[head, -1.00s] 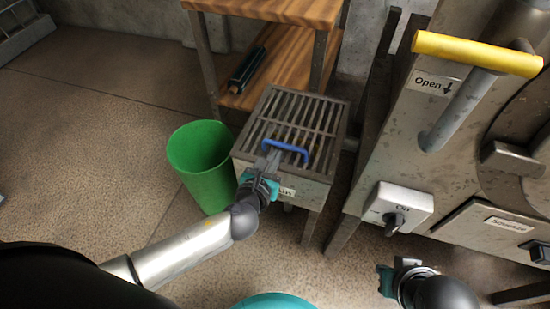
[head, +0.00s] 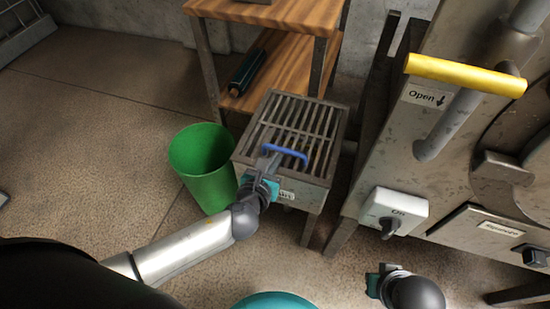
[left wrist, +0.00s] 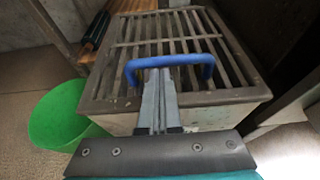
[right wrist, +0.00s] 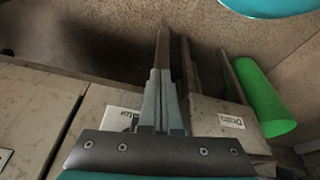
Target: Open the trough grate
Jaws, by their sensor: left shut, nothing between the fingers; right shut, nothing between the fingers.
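The trough grate (head: 300,115) is a slatted metal lid lying flat on the metal trough (head: 270,180), with a blue handle (head: 284,151) at its near edge. The left wrist view shows the handle (left wrist: 170,60) as an arch just over my left fingertips. My left gripper (head: 268,160) is shut and empty, its fingertips at the handle's left part. I cannot tell whether they touch it or reach under it. My right gripper (head: 372,284) is shut and empty, low in front of the machine. Its shut fingers show in the right wrist view (right wrist: 160,75).
A green bin (head: 205,165) stands left of the trough. A wooden shelf unit (head: 280,65) holding a dark roll (head: 247,72) is behind it. The machine with a yellow handle (head: 465,75) and a switch box (head: 393,212) stands right. The floor at left is open.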

